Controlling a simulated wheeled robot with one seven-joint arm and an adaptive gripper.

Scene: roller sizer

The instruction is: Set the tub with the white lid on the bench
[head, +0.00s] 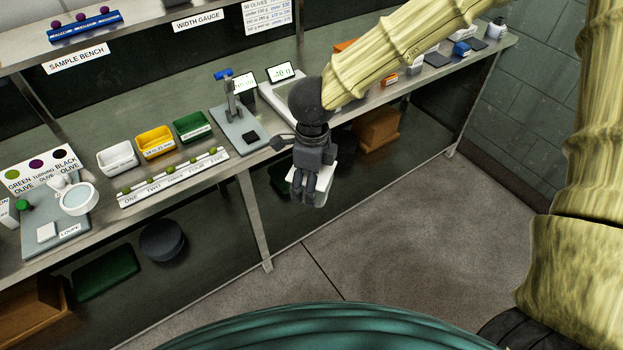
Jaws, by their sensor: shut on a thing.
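My gripper (307,192) hangs in front of the bench (108,216), below the level of its top, with its fingers pointing down. It is shut on a tub with a white lid (325,178). The fingers hide much of the tub; a white flat part shows to their right and a little to their left. The tub is held in the air, clear of the floor. The bench runs from lower left to upper right behind my gripper.
A loupe stand (76,198), a strip of olives (175,178), white, yellow (155,142) and green (192,126) trays and a blue-handled stand (235,115) occupy the bench. Scales stand behind my arm. Under it are a wooden box (377,128) and a dark round container (161,240).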

